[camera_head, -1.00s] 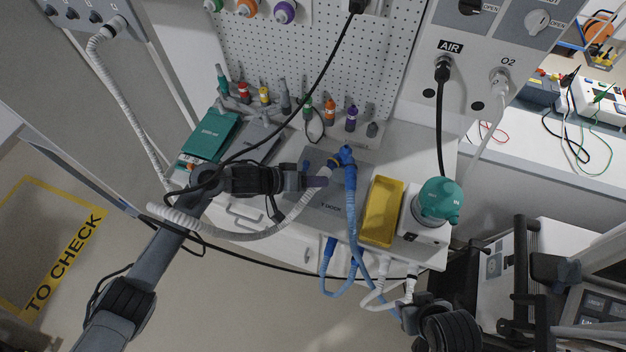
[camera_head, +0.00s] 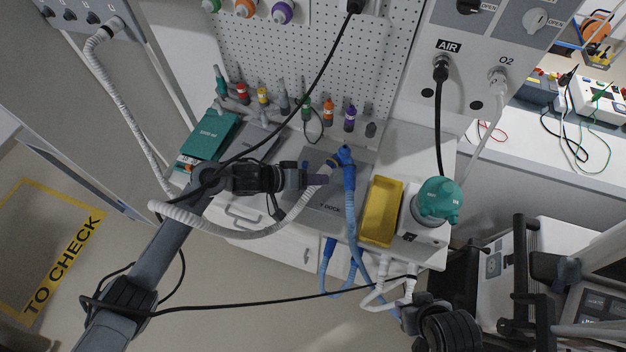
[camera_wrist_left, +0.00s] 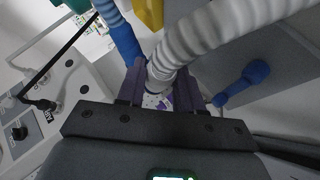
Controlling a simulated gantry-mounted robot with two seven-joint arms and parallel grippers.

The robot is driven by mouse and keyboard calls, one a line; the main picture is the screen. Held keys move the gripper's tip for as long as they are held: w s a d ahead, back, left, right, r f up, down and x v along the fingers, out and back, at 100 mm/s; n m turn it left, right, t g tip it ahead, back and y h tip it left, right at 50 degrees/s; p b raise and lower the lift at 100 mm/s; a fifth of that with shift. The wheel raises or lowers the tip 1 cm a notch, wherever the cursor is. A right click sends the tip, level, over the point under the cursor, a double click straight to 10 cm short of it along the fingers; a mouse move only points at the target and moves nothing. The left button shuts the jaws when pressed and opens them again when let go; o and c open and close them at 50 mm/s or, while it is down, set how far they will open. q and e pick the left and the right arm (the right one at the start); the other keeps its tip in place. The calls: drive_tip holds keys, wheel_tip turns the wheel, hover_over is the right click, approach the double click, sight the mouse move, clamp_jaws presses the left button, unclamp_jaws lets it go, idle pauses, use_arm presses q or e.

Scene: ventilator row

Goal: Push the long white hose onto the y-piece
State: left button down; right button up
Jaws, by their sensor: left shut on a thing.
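The long white hose (camera_head: 254,234) is corrugated and loops in a low arc from the left. In the left wrist view the white hose (camera_wrist_left: 205,35) passes between the fingers (camera_wrist_left: 160,90); the y-piece is not clearly visible there. My right gripper (camera_head: 410,314) is low right, its jaws unclear.
A yellow tray (camera_head: 381,211) and a teal-topped humidifier (camera_head: 438,202) stand right of the y-piece. Coloured connectors line the pegboard (camera_head: 310,60) base. Blue and white hoses hang at the cabinet's front edge.

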use_arm(q)
drive_tip(key=shift+w+d+b, duration=0.3)
drive_tip(key=shift+w+d, duration=0.15)
drive_tip(key=shift+w, duration=0.3)
idle(0.8)
drive_tip(key=c, duration=0.7)
unclamp_jaws()
drive_tip(key=shift+o, duration=0.2)
